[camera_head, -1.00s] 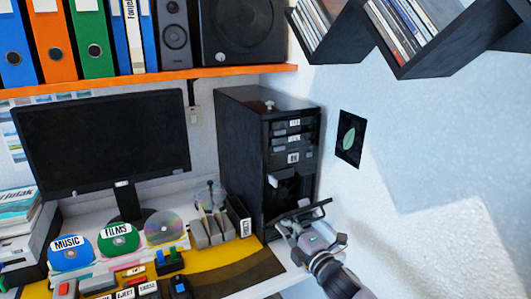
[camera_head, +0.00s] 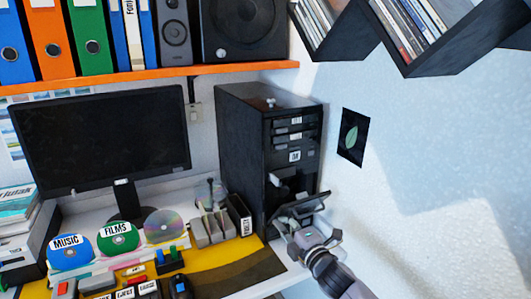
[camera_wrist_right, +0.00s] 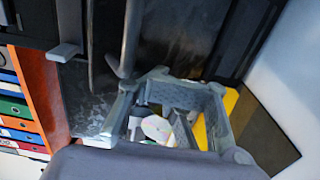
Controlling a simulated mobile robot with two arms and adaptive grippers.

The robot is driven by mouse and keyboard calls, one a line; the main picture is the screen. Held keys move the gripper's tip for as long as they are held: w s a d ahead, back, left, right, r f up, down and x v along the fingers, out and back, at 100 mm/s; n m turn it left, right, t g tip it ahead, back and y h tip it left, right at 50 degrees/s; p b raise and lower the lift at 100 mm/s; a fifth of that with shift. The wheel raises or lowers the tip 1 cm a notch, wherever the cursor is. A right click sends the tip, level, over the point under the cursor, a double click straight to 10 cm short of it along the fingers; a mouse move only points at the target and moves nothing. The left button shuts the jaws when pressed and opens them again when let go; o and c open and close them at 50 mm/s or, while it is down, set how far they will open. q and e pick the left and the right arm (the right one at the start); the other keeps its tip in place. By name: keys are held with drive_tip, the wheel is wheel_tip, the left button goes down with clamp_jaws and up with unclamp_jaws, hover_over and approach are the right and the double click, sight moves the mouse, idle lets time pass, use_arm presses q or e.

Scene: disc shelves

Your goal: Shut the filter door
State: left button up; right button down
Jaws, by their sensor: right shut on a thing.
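The black PC tower (camera_head: 240,150) stands in the corner at the back of the desk. Its filter door (camera_head: 303,206) is a dark flap low on the front. It is tilted outward, apart from the tower's front at its upper edge. My right gripper (camera_head: 292,222) is at the flap's near side and is shut on it. In the right wrist view the grey fingers (camera_wrist_right: 175,95) fill the middle, and the contact with the flap is hard to make out. The fingers hide part of the tower's lower front. My left gripper is not in view.
The white wall with a leaf picture (camera_head: 352,137) is close on the right. A monitor (camera_head: 100,127), discs (camera_head: 118,237) and a black box (camera_head: 239,216) stand left of the tower. An orange shelf (camera_head: 150,77) hangs above. The desk mat (camera_head: 245,272) is partly clear.

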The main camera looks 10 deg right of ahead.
drive_tip(key=shift+w, duration=0.15)
drive_tip(key=shift+w+a, duration=0.25)
drive_tip(key=shift+w, duration=0.45)
drive_tip(key=shift+w+a+f+b, duration=0.25)
drive_tip(key=shift+w+b, duration=0.1)
drive_tip(key=shift+w, duration=0.2)
drive_tip(key=shift+r, duration=0.1)
